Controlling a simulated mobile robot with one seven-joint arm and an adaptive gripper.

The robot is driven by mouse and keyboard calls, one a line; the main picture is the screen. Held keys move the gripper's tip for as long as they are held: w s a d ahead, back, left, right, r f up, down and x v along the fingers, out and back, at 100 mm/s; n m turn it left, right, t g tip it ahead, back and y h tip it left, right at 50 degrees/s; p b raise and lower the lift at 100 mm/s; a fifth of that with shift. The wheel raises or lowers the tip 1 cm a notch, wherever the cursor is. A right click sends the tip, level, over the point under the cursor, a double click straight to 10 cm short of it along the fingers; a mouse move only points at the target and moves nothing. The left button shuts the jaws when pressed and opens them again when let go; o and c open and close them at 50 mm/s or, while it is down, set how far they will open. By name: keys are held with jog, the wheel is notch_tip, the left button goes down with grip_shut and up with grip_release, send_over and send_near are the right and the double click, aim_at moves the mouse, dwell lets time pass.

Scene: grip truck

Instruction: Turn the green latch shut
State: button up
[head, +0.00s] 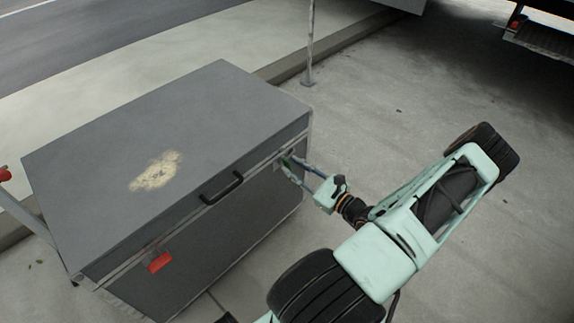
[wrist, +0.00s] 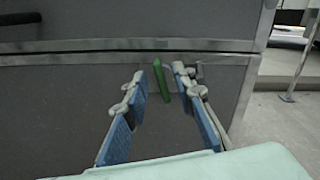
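The green latch (wrist: 160,82) is on the grey case's front, just below the lid seam. In the wrist view its bar hangs nearly upright between my fingertips, leaning slightly. In the head view the latch (head: 285,160) is small, near the case's right front corner. My gripper (wrist: 162,76) is open, one finger on each side of the latch bar. I cannot tell whether either finger touches it. In the head view my gripper (head: 299,172) reaches the case front from the right.
The grey case (head: 110,130) has its lid down, with a black handle (head: 221,188) and a red latch (head: 159,261) on its front. A thin metal post (head: 309,45) stands behind it. Bare concrete (head: 380,110) lies to the right.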

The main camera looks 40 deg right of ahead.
aim_at(289, 164)
jog(key=shift+w+a, duration=0.15)
jog(key=shift+w, duration=0.7)
jog(key=shift+w+a, duration=0.15)
jog(key=shift+w, duration=0.65)
grip_shut()
